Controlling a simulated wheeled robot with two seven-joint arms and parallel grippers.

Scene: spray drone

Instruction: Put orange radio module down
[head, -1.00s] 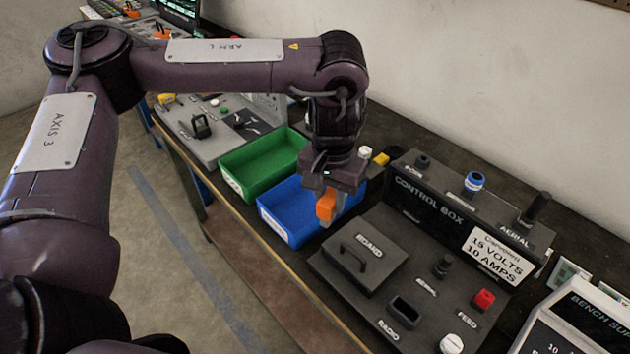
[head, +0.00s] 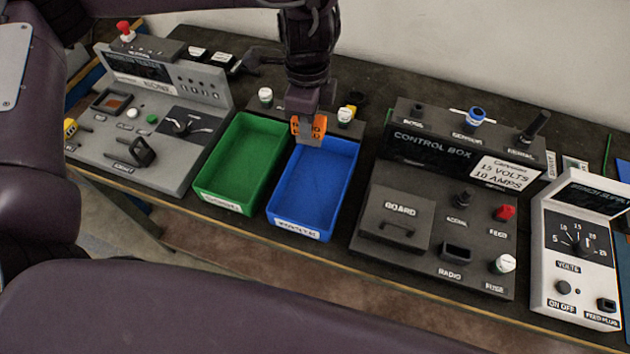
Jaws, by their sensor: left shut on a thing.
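The orange radio module (head: 319,125) is held in my left gripper (head: 309,130), which points down and is shut on it. A grey finger covers the middle of the module, so orange shows on both sides of it. The gripper and module are over the far end of the blue bin (head: 302,227). The module appears above the bin's floor, but the exact gap cannot be told. The blue bin looks empty inside and has a white label on its front. My right gripper is not in view.
An empty green bin (head: 216,199) stands just left of the blue bin. A grey console (head: 170,172) is further left. The black control box (head: 432,150) is close on the right, with a white bench supply (head: 580,250) beyond it. Small white-capped items stand behind the bins.

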